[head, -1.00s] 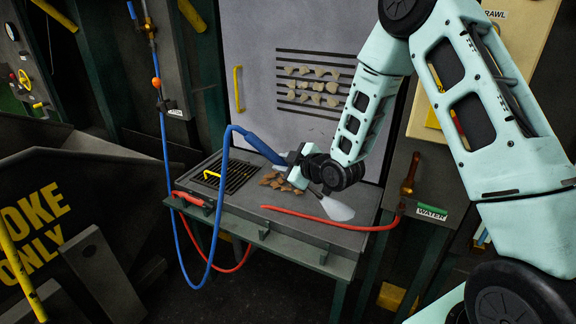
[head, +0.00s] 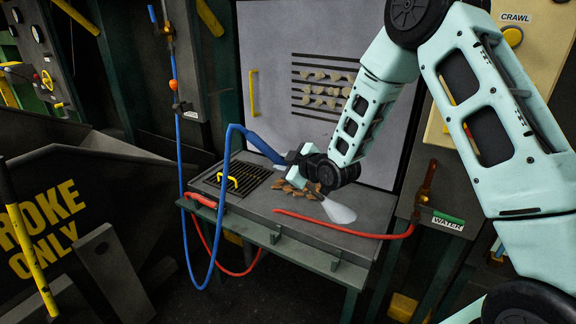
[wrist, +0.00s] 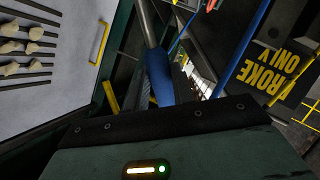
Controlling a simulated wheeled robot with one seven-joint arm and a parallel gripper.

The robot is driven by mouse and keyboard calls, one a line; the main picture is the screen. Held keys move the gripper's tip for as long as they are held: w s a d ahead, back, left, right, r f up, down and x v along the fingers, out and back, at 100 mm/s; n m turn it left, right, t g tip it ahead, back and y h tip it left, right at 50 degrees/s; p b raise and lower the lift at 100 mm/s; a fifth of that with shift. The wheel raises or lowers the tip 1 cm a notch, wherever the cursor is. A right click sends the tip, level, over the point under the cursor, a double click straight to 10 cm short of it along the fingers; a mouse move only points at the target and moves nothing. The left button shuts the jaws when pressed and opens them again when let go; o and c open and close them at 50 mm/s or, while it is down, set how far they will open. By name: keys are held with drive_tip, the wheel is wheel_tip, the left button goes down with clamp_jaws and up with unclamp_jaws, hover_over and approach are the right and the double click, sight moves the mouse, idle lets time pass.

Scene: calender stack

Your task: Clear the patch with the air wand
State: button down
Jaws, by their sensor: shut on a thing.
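My gripper (head: 297,156) is shut on the blue handle of the air wand (head: 262,148), above the bench. The blue handle also shows in the wrist view (wrist: 159,80), with a grey tube beyond it. A pale, fan-shaped plume (head: 338,211) shows at the lower right of my gripper, over the bench top. The patch of brown chips (head: 286,187) lies on the bench top right of the grille, just below my gripper. My wrist hides part of the patch. The wand's nozzle cannot be made out clearly.
The bench (head: 255,208) carries a grille (head: 253,176) with a yellow handle. A red hose (head: 340,230) lies along its front. The wand's blue hose (head: 222,190) loops down at the left. A grey slotted panel (head: 285,60) stands behind. A WATER post (head: 447,221) stands right.

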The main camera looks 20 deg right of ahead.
drive_tip(key=shift+w+a+b, duration=0.4)
drive_tip(key=shift+w+a, duration=0.5)
drive_tip(key=shift+w, duration=0.25)
drive_tip(key=shift+w+a+b, duration=0.4)
drive_tip(key=shift+w+a, duration=0.5)
drive_tip(key=shift+w, duration=0.25)
